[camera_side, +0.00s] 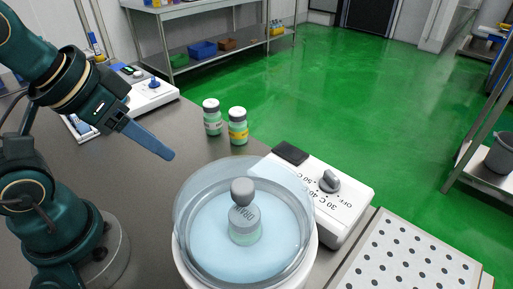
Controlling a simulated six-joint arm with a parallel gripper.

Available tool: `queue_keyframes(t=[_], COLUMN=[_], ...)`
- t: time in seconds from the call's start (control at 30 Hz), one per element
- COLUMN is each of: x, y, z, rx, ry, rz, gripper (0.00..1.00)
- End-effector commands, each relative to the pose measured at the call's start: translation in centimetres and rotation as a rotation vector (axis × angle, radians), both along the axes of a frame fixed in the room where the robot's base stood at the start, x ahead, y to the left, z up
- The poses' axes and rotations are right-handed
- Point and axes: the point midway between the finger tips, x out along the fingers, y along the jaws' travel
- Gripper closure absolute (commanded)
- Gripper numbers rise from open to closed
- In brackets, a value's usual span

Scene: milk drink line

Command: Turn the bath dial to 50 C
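The bath dial (329,181) is a grey knob on top of a white control box (348,205) at the right of the bath. The box is printed with OFF, 50 C, 40 and 30 C, partly cut off by the bath rim. I cannot tell for sure which mark the dial points at. The round clear-walled bath (188,235) holds pale blue liquid, with a grey-capped bottle (244,222) standing in it. My gripper (168,155) is up at the left, above the table and well apart from the dial. Its blue fingers overlap in this view, so its opening does not show.
A black pad (290,153) lies at the box's back corner. A perforated white tray (405,262) is at front right. A white device (150,93) stands at back left.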

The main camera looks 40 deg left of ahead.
Motion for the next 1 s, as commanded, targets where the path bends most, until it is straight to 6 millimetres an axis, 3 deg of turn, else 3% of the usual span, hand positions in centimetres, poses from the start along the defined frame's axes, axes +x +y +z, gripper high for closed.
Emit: queue_keyframes(t=[0.17,0.3,0.5,0.67,0.8,1.0], x=[3.1,6.9,12.5,16.4,19.0,20.4], y=[-0.3,-1.6,-4.8,-8.3,-11.9,-16.2], z=[3.5,5.9,7.1,6.1,3.7,-0.8], rx=[-0.004,-0.010,-0.018,-0.019,-0.013,0.005], ry=[-0.072,-0.091,-0.085,-0.061,-0.024,0.045], rz=[-0.004,-0.045,-0.124,-0.195,-0.263,-0.351], gripper=[0.28,0.28,0.28,0.28,0.28,0.28])
